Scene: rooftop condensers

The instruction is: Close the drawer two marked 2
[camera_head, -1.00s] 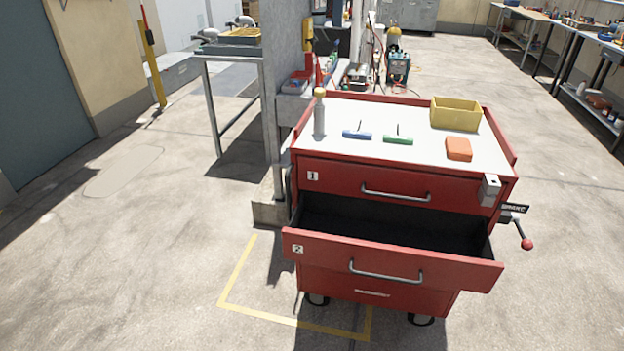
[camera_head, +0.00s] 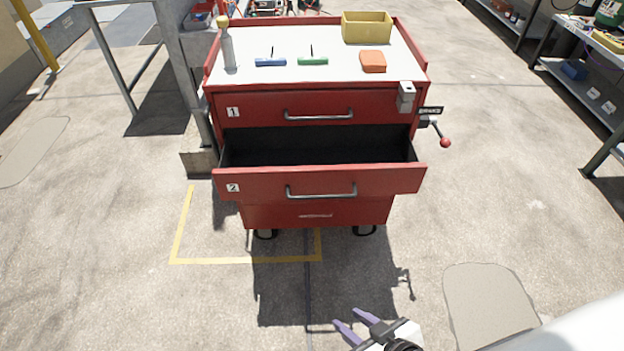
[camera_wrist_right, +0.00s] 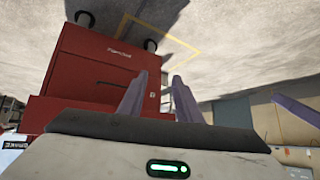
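The red tool cart (camera_head: 318,107) stands ahead in the head view. Its drawer marked 2 (camera_head: 262,184) is pulled well out, with its dark inside showing, and has a grey bar handle (camera_head: 321,191). Drawer 1 (camera_head: 262,108) above it is shut. My right gripper (camera_head: 350,323) is low at the bottom of the head view, in front of the cart and apart from the drawer. Its two purple fingers are spread and empty. In the right wrist view the fingers (camera_wrist_right: 155,98) show apart, with the cart (camera_wrist_right: 105,65) beyond, appearing upside down. My left gripper is out of view.
On the cart top are a bottle (camera_head: 228,50), a blue tool (camera_head: 270,62), a green tool (camera_head: 313,61), an orange block (camera_head: 373,62) and a yellow bin (camera_head: 367,27). A red-knobbed lever (camera_head: 445,142) sticks out at right. The floor in front is clear.

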